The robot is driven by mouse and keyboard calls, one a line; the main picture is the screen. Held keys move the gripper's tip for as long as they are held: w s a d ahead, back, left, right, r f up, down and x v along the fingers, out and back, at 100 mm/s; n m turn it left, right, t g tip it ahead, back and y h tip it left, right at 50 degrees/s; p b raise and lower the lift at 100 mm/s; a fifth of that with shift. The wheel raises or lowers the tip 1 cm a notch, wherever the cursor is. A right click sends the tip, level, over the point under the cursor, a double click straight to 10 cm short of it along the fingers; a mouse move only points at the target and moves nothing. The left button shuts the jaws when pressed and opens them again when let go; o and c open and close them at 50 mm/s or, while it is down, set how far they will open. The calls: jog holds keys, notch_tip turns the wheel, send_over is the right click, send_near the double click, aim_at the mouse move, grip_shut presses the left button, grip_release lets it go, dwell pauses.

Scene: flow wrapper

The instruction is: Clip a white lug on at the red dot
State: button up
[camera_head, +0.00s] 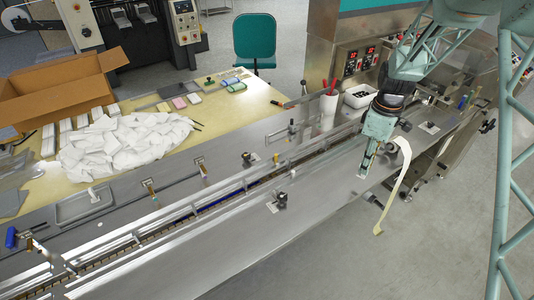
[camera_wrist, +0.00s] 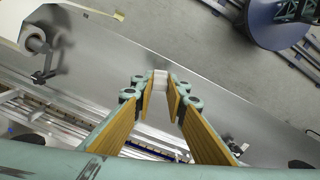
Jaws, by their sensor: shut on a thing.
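My gripper (camera_head: 364,168) hangs over the steel deck on the near side of the conveyor channel, at right of centre in the head view. In the wrist view my gripper (camera_wrist: 160,86) is shut on a small white lug (camera_wrist: 160,77), held between the fingertips. The conveyor channel (camera_head: 165,222) with its chain runs diagonally behind the gripper; it also shows in the wrist view (camera_wrist: 60,118), partly hidden by the fingers. Another small white piece (camera_head: 93,195) stands in a grey tray (camera_head: 70,212) at left. I cannot make out a red dot in either view.
Guide rails (camera_head: 240,178) and several clamp posts line the channel. A knob post (camera_head: 279,201) stands on the near deck (camera_head: 235,243). A pale film strip (camera_head: 397,180) hangs close to the gripper's right. A white pile (camera_head: 120,145) and open carton (camera_head: 60,90) lie at back left.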

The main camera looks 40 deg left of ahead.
jog(key=s+a+n+p, duration=0.1)
jog(key=s+a+n, duration=0.3)
jog(key=a, duration=0.6)
jog(key=s+a+r+n, duration=0.1)
jog(key=s+a+n, duration=0.4)
jog(key=s+a, duration=0.3)
jog(key=s+a+n+p, duration=0.1)
jog(key=s+a+n, duration=0.4)
jog(key=a, duration=0.8)
jog(key=shift+s+r+p, duration=0.3)
jog(key=shift+s, duration=0.2)
jog(key=shift+f, duration=0.15)
jog(key=shift+f+b, duration=1.75)
jog(key=shift+f, duration=2.35)
jog(key=shift+d+f, duration=0.1)
jog(key=shift+f, duration=0.1)
jog(key=o, duration=0.7)
jog(key=shift+o, duration=0.4)
jog(key=shift+r, duration=0.15)
notch_tip(320, 180, up, 12)
